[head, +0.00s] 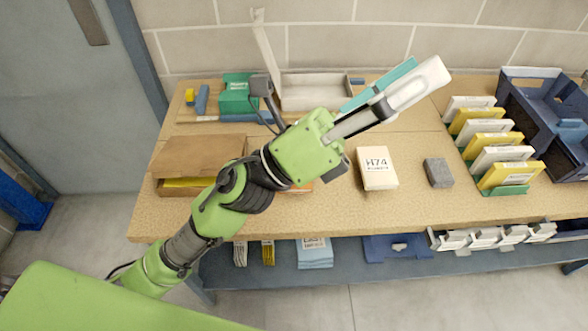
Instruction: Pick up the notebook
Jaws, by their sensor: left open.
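My left arm comes in from the lower left and reaches over the table. Its gripper (421,80) points to the upper right, above the back part of the table, with a pale finger toward the camera. It is open and I see nothing held in it. A flat teal strip (380,86) shows right beside the fingers, partly hidden by them. I cannot tell whether it is the notebook or whether it touches the gripper. No other thing is clearly a notebook. My right gripper is not in view.
On the table (340,215) are a white H74 box (377,168), a small grey block (438,173), a brown carton (198,155), a teal box (238,95) and a white open tray (318,92). Several upright yellow and white packs and dark blue bins (540,95) stand at right.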

